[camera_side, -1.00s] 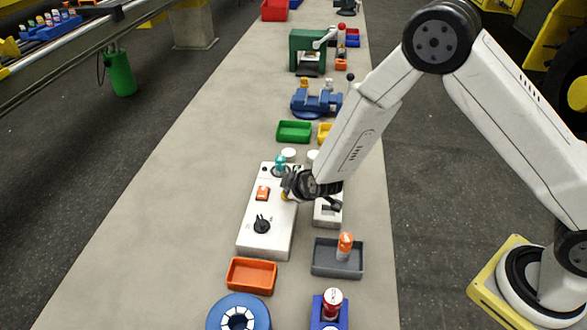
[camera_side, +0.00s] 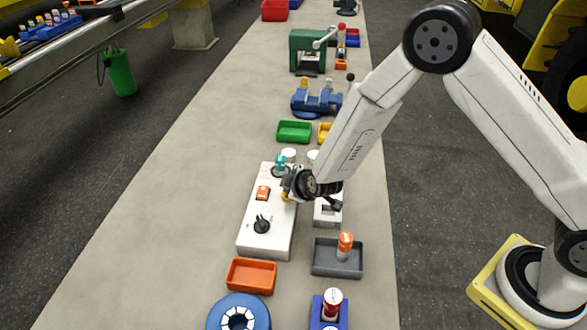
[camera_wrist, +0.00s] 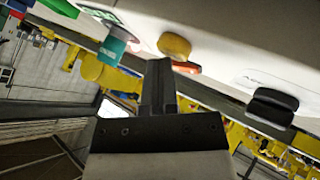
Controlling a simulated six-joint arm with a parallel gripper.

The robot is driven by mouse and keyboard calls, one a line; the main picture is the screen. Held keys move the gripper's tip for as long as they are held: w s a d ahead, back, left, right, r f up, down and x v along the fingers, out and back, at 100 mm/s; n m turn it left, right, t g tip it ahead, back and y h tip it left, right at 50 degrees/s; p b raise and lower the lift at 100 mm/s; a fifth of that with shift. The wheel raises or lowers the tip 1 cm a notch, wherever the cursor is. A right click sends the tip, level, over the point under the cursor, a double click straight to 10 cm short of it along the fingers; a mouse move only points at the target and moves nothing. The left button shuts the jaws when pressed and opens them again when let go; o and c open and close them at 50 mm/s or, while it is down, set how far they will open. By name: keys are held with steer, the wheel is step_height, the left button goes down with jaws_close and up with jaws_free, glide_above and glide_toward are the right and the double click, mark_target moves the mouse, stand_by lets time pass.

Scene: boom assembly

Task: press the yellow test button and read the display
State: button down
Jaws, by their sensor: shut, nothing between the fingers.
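The white test box (camera_side: 258,235) lies on the bench, with an orange switch (camera_side: 263,193) and a black knob (camera_side: 262,224) on top. A teal part (camera_side: 280,164) stands at its far end and also shows in the wrist view (camera_wrist: 115,45). The yellow button (camera_wrist: 173,46) is just beyond my fingertips in the wrist view; I cannot tell whether they touch it. My gripper (camera_wrist: 159,63) is shut and empty, low over the box's right side. A green panel, apparently the display (camera_wrist: 98,13), is cut by the frame's top edge; its reading is not legible.
A grey tray (camera_side: 325,269) with an orange-topped part and an orange tray (camera_side: 252,288) lie in front. A white device (camera_side: 327,216) sits close right of the box, partly under my wrist. A green tray (camera_side: 294,138) and blue vise (camera_side: 317,103) stand behind. The bench's left side is clear.

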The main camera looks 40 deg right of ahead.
steer(key=shift+r, duration=0.7)
steer(key=shift+r, duration=0.1)
steer(key=shift+r, duration=2.4)
steer(key=shift+s+d+r, duration=0.15)
steer(key=shift+r, duration=0.05)
steer(key=s+d+r+m+g, duration=0.3)
steer(key=s+d+m, duration=0.1)
steer(key=s, duration=0.7)
steer(key=s+d+r+m+g, duration=0.3)
steer(key=s+d, duration=0.4)
steer(key=s, duration=0.4)
steer(key=shift+m+g, duration=0.3)
steer(key=shift+m, duration=0.4)
